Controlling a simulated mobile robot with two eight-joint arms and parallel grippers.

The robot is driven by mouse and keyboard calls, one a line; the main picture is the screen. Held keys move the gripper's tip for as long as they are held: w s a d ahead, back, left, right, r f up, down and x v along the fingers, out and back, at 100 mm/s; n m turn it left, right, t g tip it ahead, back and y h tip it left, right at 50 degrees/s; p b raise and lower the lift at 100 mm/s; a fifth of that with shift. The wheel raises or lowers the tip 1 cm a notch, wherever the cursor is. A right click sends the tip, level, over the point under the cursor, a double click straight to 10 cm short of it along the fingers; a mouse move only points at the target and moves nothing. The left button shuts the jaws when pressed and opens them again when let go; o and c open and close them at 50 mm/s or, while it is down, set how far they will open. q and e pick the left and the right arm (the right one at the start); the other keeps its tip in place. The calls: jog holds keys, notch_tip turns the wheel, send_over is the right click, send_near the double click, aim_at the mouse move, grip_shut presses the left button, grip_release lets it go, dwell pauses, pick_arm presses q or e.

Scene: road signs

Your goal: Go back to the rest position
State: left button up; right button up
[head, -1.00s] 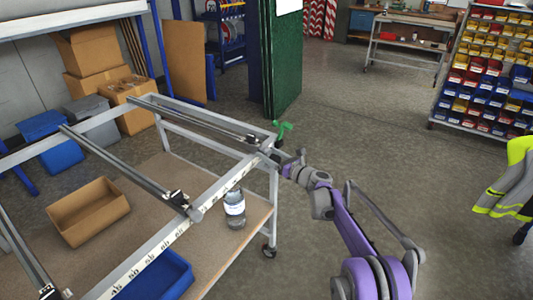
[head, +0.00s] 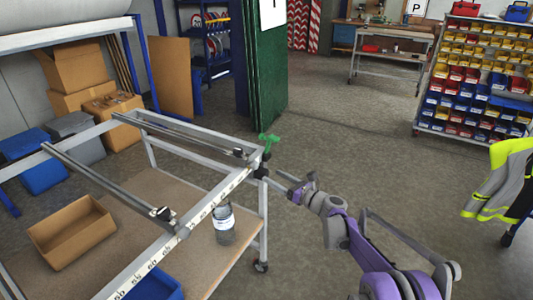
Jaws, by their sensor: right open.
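My right gripper (head: 281,181) is at the end of my purple and grey arm, which comes in from the lower right. It is open, with nothing seen between its fingers. A green clamp-like piece (head: 268,142) stands up at that corner, above and left of the gripper. My left gripper is out of view.
A bottle (head: 224,224), an open cardboard box (head: 72,232) and a blue bin (head: 155,284) sit on the table's lower shelf. A green panel (head: 268,70) stands behind. A rack of coloured bins (head: 475,85) is at the right. The floor between is clear.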

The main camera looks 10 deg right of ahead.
jog(key=s+a+r+n+g+h+p, duration=0.2)
jog(key=s+n+g, duration=0.1)
jog(key=s+n, duration=0.55)
jog(key=s+a+r+n+g+h+p, duration=0.25)
jog(key=s+n, duration=0.35)
jog(key=s, duration=0.6)
jog(key=s+d+f+n+g+h+p, duration=0.1)
jog(key=s+d+n+h, duration=0.1)
jog(key=s+n, duration=0.3)
jog(key=s+d+f+n+h+p, duration=0.1)
jog(key=s+d+n, duration=0.4)
jog(key=s, duration=0.7)
jog(key=s+d+f+n+g+h+p, duration=0.1)
jog(key=s+d+f+n+h+p, duration=0.1)
jog(key=s, duration=0.7)
jog(key=d+f+n+h, duration=0.1)
jog(key=d+n+h, duration=0.1)
jog(key=n, duration=0.1)
jog(key=shift+s+g, duration=0.15)
jog(key=shift+g, duration=0.2)
jog(key=shift+f, duration=0.1)
